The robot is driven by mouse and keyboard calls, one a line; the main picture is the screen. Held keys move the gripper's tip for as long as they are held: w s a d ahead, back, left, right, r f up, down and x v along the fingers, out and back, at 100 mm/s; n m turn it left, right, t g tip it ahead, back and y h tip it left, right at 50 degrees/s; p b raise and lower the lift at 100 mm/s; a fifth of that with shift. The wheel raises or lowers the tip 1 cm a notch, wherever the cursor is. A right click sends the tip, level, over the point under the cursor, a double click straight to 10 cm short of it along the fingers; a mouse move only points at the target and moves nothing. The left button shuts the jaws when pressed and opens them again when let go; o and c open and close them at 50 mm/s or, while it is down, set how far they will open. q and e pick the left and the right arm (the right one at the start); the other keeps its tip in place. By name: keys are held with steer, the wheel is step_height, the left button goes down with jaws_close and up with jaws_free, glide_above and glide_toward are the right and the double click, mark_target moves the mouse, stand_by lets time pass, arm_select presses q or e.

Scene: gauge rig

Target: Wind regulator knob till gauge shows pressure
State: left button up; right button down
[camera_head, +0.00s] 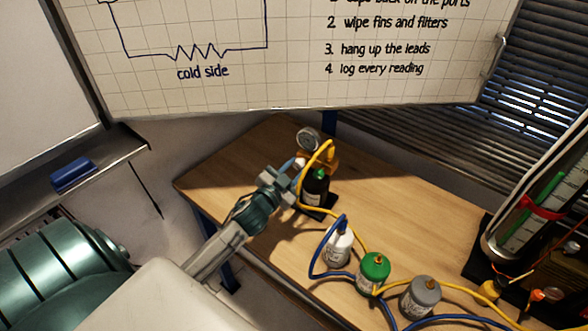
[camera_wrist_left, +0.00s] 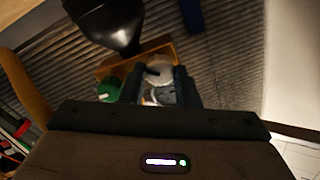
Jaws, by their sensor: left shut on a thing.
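The round pressure gauge (camera_head: 308,139) with a pale face stands on the rig on the wooden table; its needle is too small to read. Below it is the yellow-orange regulator block (camera_head: 328,160), also seen in the left wrist view (camera_wrist_left: 112,65). My left gripper (camera_head: 293,171) reaches in from the left and is shut at the block's near-left side. In the left wrist view its fingers (camera_wrist_left: 162,92) are on either side of a pale round knob (camera_wrist_left: 158,68), partly hidden by them. My right gripper is not in view.
White (camera_head: 339,247), green (camera_head: 374,271) and grey (camera_head: 421,297) canisters stand along the front. Yellow and blue hoses (camera_head: 335,263) loop among them. The table (camera_head: 415,215) is bare at middle right.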

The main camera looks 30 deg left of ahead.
arm_select(q)
steer(key=o, duration=1)
steer(key=shift+s, duration=0.1)
steer(key=shift+s+f+b, duration=0.2)
steer(key=shift+s+b, duration=0.1)
steer(key=shift+b, duration=0.1)
steer(key=shift+s+d+r+b, duration=0.1)
steer(key=shift+s+b, duration=1.3)
steer(key=shift+s, duration=1.15)
steer(key=shift+s+d+r+b, duration=0.1)
steer(key=shift+s+b, duration=1.3)
steer(key=shift+s, duration=1.1)
